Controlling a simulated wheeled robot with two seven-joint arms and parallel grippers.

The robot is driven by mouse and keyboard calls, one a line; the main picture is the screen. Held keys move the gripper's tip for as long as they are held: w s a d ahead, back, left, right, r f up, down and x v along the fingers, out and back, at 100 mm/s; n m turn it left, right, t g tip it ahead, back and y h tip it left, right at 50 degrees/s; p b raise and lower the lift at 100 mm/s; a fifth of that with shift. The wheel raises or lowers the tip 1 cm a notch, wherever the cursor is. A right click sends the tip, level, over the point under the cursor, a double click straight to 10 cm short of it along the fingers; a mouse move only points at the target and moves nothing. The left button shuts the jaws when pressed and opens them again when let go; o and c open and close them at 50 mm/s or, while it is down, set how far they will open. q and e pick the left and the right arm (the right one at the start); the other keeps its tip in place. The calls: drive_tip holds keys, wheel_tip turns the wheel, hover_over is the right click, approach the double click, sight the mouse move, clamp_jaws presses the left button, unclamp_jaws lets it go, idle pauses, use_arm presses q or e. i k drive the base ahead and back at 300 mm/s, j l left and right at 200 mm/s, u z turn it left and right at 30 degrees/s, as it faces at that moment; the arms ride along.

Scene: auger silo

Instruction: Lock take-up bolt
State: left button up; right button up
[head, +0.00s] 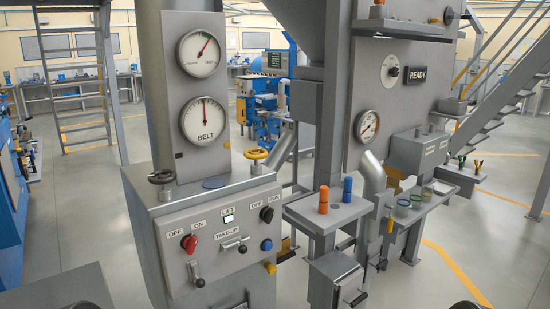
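The grey control cabinet (215,262) stands left of centre in the head view. Its sloped front panel carries the TAKE-UP label. I cannot tell whether the bolt is locked. The BELT gauge (205,121) is on the column above, its needle pointing about straight up. A second gauge (199,53) sits over it. Neither of my grippers can be made out.
Yellow (257,154) and dark (161,177) handwheels stand on top. A shelf (330,215) with orange and blue pegs juts out right.

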sight(243, 249)
drive_tip(key=i+l+u, duration=0.1)
drive_tip(key=i+u, duration=0.15)
drive_tip(key=i, duration=0.15)
drive_tip(key=i+l+u, duration=0.2)
drive_tip(key=i, duration=0.25)
drive_tip(key=i+l+u, duration=0.25)
drive_tip(key=i+l, duration=0.05)
drive_tip(key=i, duration=0.1)
